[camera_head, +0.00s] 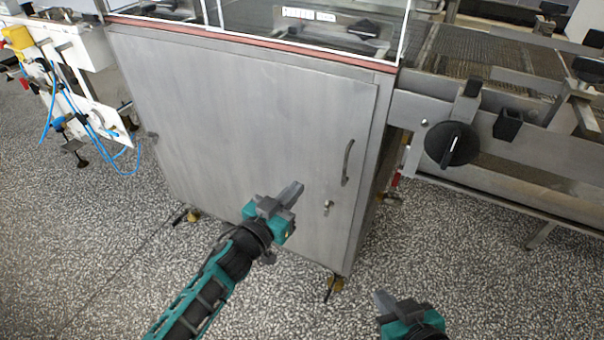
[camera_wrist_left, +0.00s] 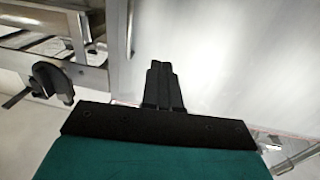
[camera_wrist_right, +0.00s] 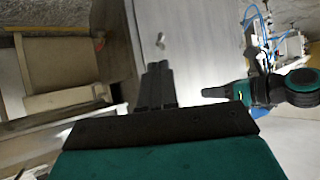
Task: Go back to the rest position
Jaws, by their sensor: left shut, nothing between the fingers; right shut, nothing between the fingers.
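My left gripper (camera_head: 292,190) is in front of the steel cabinet door in the head view. Its fingers are together with nothing between them, and they also show in the left wrist view (camera_wrist_left: 162,72). My right gripper (camera_head: 380,298) is low at the bottom right of the head view, over the speckled floor. Its fingers are together and empty in the right wrist view (camera_wrist_right: 156,72). My left arm also shows at the right of that view.
The steel cabinet (camera_head: 245,110) with a door handle (camera_head: 347,163) stands ahead, with glass panels on top. A mesh conveyor (camera_head: 490,60) with a black knob (camera_head: 452,144) is at the right. White equipment with blue hoses (camera_head: 85,100) is at the left. Speckled floor (camera_head: 100,250) is open in front.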

